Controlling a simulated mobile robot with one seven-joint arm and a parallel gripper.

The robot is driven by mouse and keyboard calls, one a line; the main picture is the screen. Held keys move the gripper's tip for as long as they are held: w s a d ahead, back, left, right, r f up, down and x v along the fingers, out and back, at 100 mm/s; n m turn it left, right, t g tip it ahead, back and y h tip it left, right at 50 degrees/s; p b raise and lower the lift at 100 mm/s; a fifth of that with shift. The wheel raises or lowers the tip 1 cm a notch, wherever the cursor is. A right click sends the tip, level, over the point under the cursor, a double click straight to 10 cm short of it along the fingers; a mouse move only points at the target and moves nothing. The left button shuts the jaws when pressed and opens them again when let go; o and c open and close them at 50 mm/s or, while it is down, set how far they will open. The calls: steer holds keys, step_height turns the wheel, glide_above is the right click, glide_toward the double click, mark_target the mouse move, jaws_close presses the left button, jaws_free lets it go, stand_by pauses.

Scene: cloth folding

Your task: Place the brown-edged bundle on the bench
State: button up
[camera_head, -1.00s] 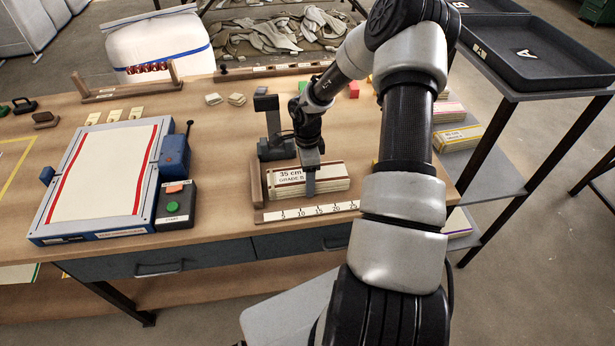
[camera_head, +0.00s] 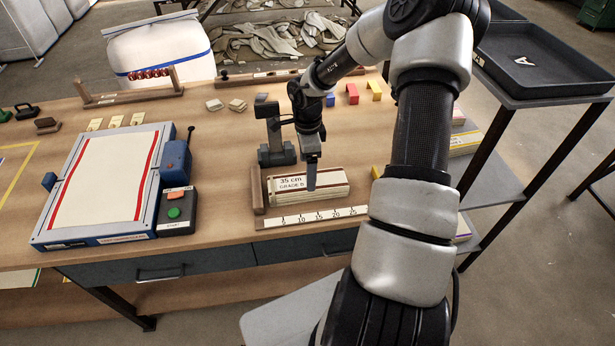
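The brown-edged bundle (camera_head: 332,192) is a flat stack of pale cloth with a dark brown band and a label reading "35 cm GRADE B". It lies flat on the wooden bench (camera_head: 225,240), behind a white ruler strip and right of an upright wooden stop. My gripper (camera_head: 311,180) points down over the middle of the bundle, and its fingers cover part of the label's right side. The fingers show edge-on, so their gap is hidden. I cannot tell whether the tips touch the bundle.
A dark grey post device (camera_head: 270,135) stands just behind the bundle. A board with red-striped cloth (camera_head: 105,180) and a button box (camera_head: 176,212) lie to the left. Coloured blocks (camera_head: 352,93) stand behind. Black trays (camera_head: 540,60) are on the right rack. Bare bench lies between button box and stop.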

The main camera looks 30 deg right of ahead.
step_height(320, 180, up, 5)
steer(key=shift+p, duration=0.3)
